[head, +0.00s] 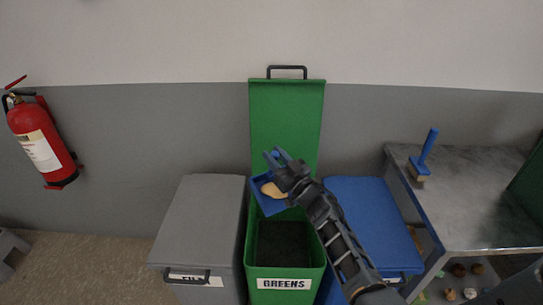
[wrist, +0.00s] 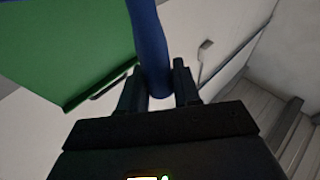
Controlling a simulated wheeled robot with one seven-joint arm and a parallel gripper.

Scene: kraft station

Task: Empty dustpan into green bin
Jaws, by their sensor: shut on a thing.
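The green bin (head: 285,270) stands in the middle of the head view, labelled GREENS. Its green lid (head: 286,110) is raised against the wall, so the bin is open. A blue dustpan (head: 267,204) is above the bin's opening, and a tan piece (head: 273,190) lies in it. My gripper (head: 282,160) is shut on the dustpan's handle, at the upper right of the pan. In the wrist view the blue handle (wrist: 150,45) passes between the fingers of my gripper (wrist: 158,88). The bin's inside looks dark, and its contents cannot be told.
A grey bin (head: 205,225) with a shut lid stands left of the green one, and a blue bin (head: 365,205) stands right. A metal table (head: 470,200) at the right bears a blue-handled brush (head: 424,160). A fire extinguisher (head: 40,140) hangs on the left wall.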

